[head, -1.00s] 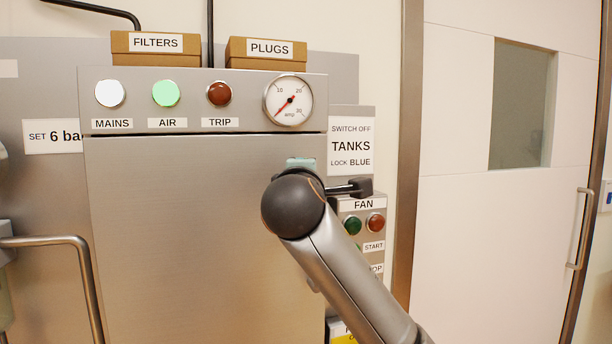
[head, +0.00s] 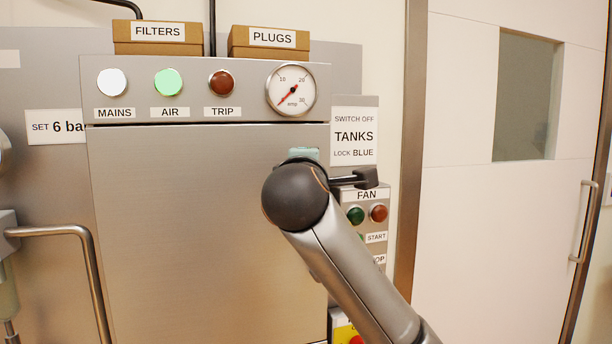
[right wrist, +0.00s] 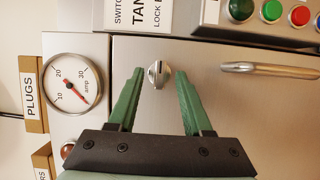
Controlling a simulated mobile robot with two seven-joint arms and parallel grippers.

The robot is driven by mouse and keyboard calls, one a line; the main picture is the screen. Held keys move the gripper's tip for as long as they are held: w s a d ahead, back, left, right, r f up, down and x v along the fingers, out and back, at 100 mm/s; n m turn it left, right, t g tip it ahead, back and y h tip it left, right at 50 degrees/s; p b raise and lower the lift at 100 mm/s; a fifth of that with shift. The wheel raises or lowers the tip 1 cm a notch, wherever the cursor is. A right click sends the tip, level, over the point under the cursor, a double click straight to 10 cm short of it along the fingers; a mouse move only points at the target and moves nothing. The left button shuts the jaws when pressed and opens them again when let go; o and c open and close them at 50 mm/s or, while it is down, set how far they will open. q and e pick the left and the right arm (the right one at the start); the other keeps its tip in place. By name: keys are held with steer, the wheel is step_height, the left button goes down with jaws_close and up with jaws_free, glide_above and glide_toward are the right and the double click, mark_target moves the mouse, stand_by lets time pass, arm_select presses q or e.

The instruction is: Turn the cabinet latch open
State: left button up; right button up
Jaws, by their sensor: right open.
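The cabinet latch (right wrist: 158,75) is a small round metal knob with a raised bar. It sits on the brushed-metal cabinet door (head: 200,240), close to the door's edge. In the head view my right arm hides the latch. In the right wrist view my right gripper (right wrist: 160,72) is open, with its two green fingers apart and the latch showing between their tips. I cannot tell whether the tips reach down around the knob; no contact shows. In the head view only a small green part of this gripper (head: 303,153) shows above the dark wrist. My left gripper is out of view.
A bar handle (right wrist: 270,70) is on the door near the latch. Above the door is a panel with lamps and an amp gauge (head: 291,90). A FAN button box (head: 366,215) stands right of the cabinet. A bent metal pipe (head: 95,270) is at left.

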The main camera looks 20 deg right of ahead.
steer(key=b+v, duration=0.2)
steer(key=v, duration=0.9)
steer(key=shift+s, duration=0.15)
steer(key=w+a+f+m+g+y, duration=0.1)
steer(key=w+f+g+y, duration=0.2)
steer(key=f, duration=1.2)
steer(key=w+f+y, duration=0.3)
steer(key=w+f, duration=0.3)
steer(key=f, duration=0.9)
steer(key=s+f+m+g+y, duration=0.1)
steer(key=s+f+m, duration=0.15)
steer(key=f, duration=0.65)
steer(key=s+f+m+g+y, duration=0.1)
steer(key=s+f, duration=0.2)
steer(key=f, duration=0.7)
steer(key=s+d+f+m+g, duration=0.1)
steer(key=s+d+f+m, duration=0.1)
steer(key=s+f, duration=0.7)
steer(key=s+d+f+m+g+p, duration=0.1)
steer(key=s+f+m, duration=0.4)
steer(key=s+f, duration=0.5)
steer(key=s+d, duration=0.1)
steer(key=s, duration=0.5)
steer(key=shift+s+d+f+y, duration=0.2)
steer(key=shift+s+y, duration=0.1)
steer(key=shift+y, duration=0.1)
